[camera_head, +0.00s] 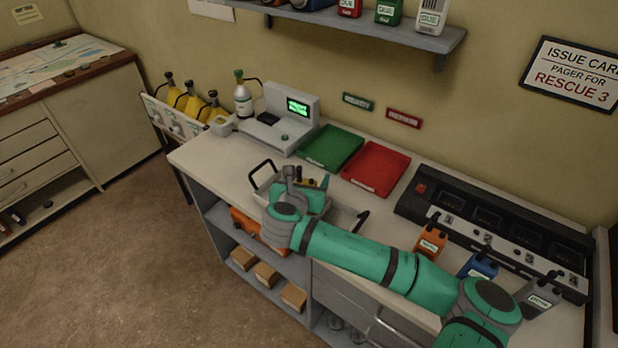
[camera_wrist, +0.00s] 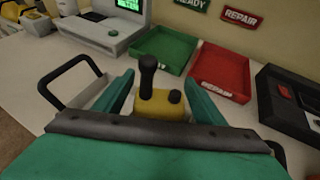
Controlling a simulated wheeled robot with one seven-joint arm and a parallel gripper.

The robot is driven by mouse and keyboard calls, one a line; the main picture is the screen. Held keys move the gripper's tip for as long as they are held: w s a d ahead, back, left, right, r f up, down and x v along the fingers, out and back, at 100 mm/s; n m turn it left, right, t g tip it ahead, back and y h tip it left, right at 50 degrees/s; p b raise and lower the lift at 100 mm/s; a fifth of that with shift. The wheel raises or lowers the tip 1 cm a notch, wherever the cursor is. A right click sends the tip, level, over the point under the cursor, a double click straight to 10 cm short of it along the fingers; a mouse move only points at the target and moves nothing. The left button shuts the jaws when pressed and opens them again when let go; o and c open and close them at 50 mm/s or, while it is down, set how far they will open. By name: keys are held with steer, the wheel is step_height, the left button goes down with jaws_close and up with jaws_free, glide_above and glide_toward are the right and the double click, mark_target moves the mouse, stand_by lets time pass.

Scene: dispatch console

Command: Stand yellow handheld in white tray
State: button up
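A yellow handheld (camera_wrist: 160,106) with a thick black antenna and a black knob shows between my gripper's two teal fingers in the wrist view. Its lower body is hidden by my gripper. My gripper (camera_wrist: 160,84) has one finger on each side of it; whether they touch its sides cannot be made out. In the head view, my gripper (camera_head: 318,184) is over the white tray (camera_head: 346,218), which has black handles and stands on the counter. My arm and hand cover much of the tray, so the handheld's contact with its floor is hidden.
A green tray (camera_head: 331,147) and a red tray (camera_head: 376,168) lie behind. A grey terminal (camera_head: 283,118) stands at the back left. A white rack (camera_head: 172,118) holds several yellow handhelds. A black charger bank (camera_head: 490,228) and orange, blue and grey handhelds are at the right.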

steer(key=shift+r, duration=0.1)
steer(key=shift+s+r, duration=0.15)
steer(key=v, duration=1.1)
steer(key=shift+s+a, duration=0.2)
steer(key=shift+s, duration=0.15)
